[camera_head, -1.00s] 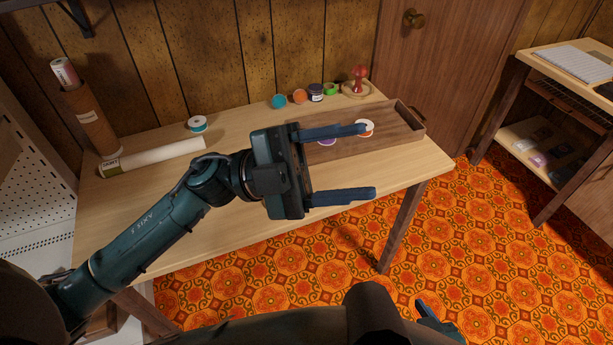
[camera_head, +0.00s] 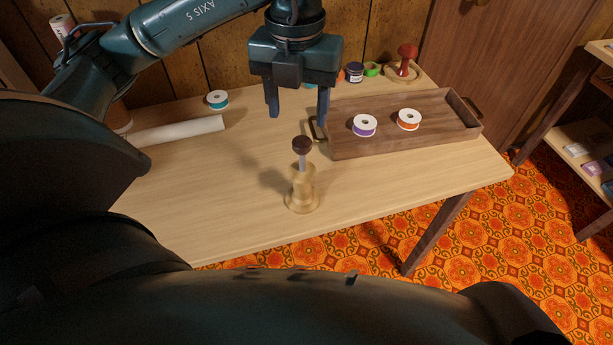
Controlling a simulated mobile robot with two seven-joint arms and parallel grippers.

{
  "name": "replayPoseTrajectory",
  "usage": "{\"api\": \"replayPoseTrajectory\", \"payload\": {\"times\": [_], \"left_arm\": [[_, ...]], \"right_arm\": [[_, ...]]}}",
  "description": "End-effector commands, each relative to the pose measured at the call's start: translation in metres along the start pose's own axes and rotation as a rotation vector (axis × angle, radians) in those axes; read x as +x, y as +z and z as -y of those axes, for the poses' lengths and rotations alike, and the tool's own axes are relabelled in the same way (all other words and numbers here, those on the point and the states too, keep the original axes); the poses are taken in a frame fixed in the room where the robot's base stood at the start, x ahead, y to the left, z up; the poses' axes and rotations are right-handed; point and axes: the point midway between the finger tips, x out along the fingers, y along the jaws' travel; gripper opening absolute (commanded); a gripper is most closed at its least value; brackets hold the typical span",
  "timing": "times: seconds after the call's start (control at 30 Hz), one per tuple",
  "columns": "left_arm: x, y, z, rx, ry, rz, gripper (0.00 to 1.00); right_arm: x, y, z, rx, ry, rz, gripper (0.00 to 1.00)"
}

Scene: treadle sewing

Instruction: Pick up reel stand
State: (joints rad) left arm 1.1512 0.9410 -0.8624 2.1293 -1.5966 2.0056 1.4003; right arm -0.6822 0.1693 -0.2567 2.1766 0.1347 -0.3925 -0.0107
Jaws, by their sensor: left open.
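The reel stand (camera_head: 301,190) appears to be the brass stand with a round foot, a thin grey spindle and a dark knob on top. It stands upright near the table's front edge. My left gripper (camera_head: 298,118) points down above and behind the stand in the picture, fingers apart, with nothing between them. The fingertips end a little higher in the picture than the knob, and I see no contact. My right gripper is out of view.
A wooden tray (camera_head: 350,146) right of the stand holds a purple reel (camera_head: 364,125) and an orange reel (camera_head: 409,119). A teal reel (camera_head: 217,99) and a pale roll (camera_head: 180,131) lie left. Small jars and a red-knobbed piece (camera_head: 406,62) stand behind. The table (camera_head: 240,190) is clear around the stand.

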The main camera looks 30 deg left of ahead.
Motion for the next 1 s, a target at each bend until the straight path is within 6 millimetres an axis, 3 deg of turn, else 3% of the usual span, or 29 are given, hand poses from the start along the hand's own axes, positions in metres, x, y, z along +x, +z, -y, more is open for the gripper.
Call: {"api": "replayPoseTrajectory", "payload": {"times": [0.1, 0.43, 0.7, 1.0], "left_arm": [[0.026, -0.001, 0.000, 0.000, 0.001, -0.005, 0.56], [0.054, 0.000, 0.002, 0.002, -0.001, -0.004, 0.56], [0.093, 0.003, 0.005, 0.002, -0.001, -0.005, 0.56], [0.098, 0.004, 0.005, 0.002, -0.002, -0.001, 0.56]], "right_arm": [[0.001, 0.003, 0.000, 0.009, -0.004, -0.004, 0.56], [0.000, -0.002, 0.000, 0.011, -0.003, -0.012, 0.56], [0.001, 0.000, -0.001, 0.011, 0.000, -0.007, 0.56], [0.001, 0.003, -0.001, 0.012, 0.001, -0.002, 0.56]]}}
